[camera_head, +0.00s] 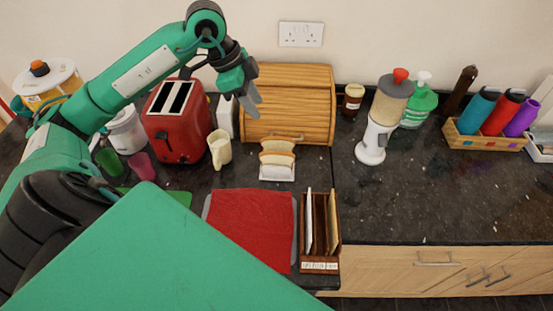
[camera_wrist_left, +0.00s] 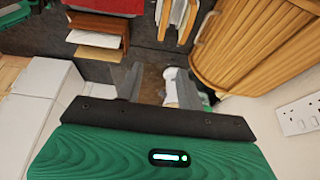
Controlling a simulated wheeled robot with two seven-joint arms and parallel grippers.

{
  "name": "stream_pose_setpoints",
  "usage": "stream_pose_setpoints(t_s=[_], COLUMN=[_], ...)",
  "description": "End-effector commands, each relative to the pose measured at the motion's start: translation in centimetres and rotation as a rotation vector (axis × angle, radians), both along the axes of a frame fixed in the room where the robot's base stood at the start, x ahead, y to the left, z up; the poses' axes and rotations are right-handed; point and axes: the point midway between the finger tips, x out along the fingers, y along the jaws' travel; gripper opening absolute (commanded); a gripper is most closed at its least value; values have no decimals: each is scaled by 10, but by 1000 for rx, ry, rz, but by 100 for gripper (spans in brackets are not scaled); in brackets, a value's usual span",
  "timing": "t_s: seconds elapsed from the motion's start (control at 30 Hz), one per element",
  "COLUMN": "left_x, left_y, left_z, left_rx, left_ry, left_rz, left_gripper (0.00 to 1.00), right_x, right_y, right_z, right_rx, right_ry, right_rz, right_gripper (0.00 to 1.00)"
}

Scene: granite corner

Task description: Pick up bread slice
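Bread slices (camera_head: 277,160) stand upright in a small white rack (camera_head: 277,175) on the dark counter, in front of the wooden bread box. In the left wrist view, a tan slice (camera_wrist_left: 189,22) shows at the top edge beside pale rack parts. My left gripper (camera_head: 256,97) is in the air in front of the bread box, above and behind the rack. In the left wrist view its two grey fingers (camera_wrist_left: 158,78) are apart with nothing held between them. The slices are beyond its fingertips and not touched. My right gripper is not in view.
A roll-top wooden bread box (camera_head: 300,105) stands behind the rack. A red toaster (camera_head: 178,125) and cream jug (camera_head: 220,149) stand to its left. A red cloth (camera_head: 250,225) and wooden letter holder (camera_head: 320,268) lie in front.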

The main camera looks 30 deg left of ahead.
Motion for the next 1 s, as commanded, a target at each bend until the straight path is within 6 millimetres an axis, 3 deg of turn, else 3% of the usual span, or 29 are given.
stream_pose_setpoints(t_s=[0.03,0.47,0.67,1.0], left_x=[0,0,2,16], left_y=[0,0,-5,-24], left_z=[-11,-59,-71,-128], left_rx=[0,0,-3,-2], left_ry=[0,0,3,3], left_rz=[0,-1,-2,0], left_gripper=[37,37,37,37], right_x=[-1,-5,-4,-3], right_y=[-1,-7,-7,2], right_z=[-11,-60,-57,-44], right_rx=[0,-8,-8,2], right_ry=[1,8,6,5], right_rz=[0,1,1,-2], right_gripper=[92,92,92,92])
